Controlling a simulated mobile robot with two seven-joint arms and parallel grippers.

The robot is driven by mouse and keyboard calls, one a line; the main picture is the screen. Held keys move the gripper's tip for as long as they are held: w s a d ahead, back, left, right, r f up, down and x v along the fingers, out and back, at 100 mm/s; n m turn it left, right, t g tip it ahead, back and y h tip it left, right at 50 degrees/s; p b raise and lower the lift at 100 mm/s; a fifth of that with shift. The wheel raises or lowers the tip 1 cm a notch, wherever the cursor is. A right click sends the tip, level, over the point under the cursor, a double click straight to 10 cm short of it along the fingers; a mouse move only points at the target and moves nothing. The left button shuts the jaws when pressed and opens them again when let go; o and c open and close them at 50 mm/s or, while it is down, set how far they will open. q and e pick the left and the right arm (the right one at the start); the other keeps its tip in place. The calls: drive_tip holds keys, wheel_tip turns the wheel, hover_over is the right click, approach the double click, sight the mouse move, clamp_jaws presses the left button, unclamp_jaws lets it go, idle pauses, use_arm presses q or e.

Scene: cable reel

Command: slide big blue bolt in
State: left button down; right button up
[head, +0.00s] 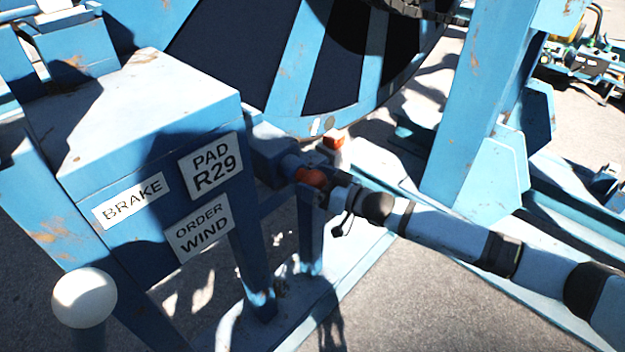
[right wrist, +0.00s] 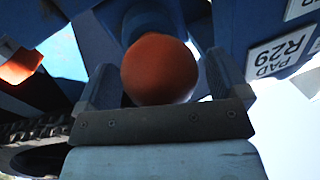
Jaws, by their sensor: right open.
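The big blue bolt (head: 291,163) shows in the head view beside the blue control box, with a round orange-red knob (head: 311,177) at its near end. My right gripper (head: 319,182) is at this knob, its arm coming in from the right. In the right wrist view the knob (right wrist: 160,68) sits between the two blue-grey fingers of my right gripper (right wrist: 158,82), which are open on either side of it. The knob hides most of the bolt behind it there. Whether a finger touches the knob I cannot tell. My left gripper is not in view.
The blue box (head: 140,110) carries BRAKE, PAD R29 and ORDER WIND labels. A white ball knob (head: 84,298) stands at its lower left. A smaller orange part (head: 333,140) is just beyond the bolt. The large reel (head: 290,75) and a blue upright (head: 480,100) stand behind.

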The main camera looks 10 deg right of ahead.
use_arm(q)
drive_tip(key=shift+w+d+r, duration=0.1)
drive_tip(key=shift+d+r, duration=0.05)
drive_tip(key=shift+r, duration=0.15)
use_arm(e)
drive_tip(key=v, duration=1.3)
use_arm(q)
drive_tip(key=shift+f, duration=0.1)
